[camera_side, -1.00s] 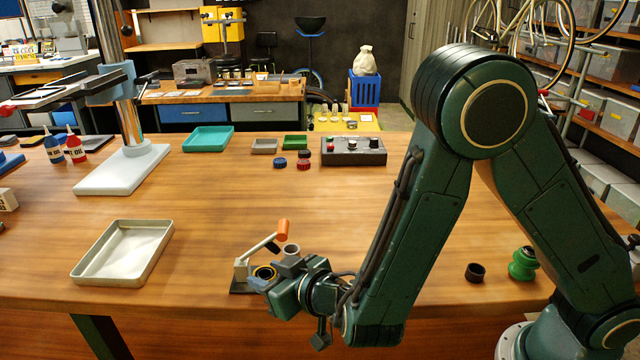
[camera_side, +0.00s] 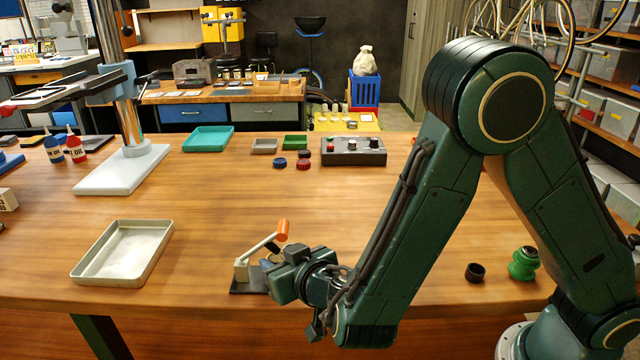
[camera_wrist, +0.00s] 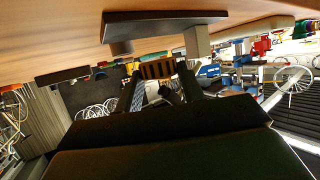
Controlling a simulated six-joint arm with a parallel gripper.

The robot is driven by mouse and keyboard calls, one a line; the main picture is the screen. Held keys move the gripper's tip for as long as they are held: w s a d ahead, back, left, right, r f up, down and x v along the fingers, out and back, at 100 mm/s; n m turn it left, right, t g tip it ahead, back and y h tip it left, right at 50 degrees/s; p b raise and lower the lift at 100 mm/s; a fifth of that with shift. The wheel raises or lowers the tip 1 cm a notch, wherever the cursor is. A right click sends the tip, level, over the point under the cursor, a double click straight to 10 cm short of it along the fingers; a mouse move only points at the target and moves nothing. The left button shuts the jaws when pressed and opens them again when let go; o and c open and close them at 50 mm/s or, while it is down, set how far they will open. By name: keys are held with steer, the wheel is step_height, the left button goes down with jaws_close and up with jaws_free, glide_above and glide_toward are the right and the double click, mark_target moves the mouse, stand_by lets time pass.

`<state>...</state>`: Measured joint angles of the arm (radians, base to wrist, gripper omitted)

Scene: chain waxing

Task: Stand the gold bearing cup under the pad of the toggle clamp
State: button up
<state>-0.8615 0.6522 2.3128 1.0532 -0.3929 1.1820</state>
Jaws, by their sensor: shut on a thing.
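The toggle clamp stands near the front edge of the bench in the side view, with a dark base (camera_side: 245,284), a pale post (camera_side: 241,269) and a raised orange-tipped handle (camera_side: 283,230). My gripper (camera_side: 268,263) is right beside it, on its right, and covers part of the clamp, including the pad. In the wrist view my gripper (camera_wrist: 160,80) is shut on a shadowed brownish-gold piece (camera_wrist: 158,69), which I take as the gold bearing cup. The cup is mostly hidden in the side view. Whether it stands under the pad cannot be told.
A metal tray (camera_side: 122,252) lies to the left of the clamp. A small black cup (camera_side: 475,272) and a green spool-like part (camera_side: 523,263) stand at the right, near my arm. A control box (camera_side: 353,152) is at the back. The middle of the bench is clear.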

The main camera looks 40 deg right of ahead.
steer(key=shift+f, duration=1.5)
steer(key=o, duration=1)
steer(key=shift+c, duration=0.2)
steer(key=v, duration=0.7)
steer(key=shift+s+r, duration=0.15)
steer(key=shift+s, duration=0.05)
steer(key=shift+a, duration=0.1)
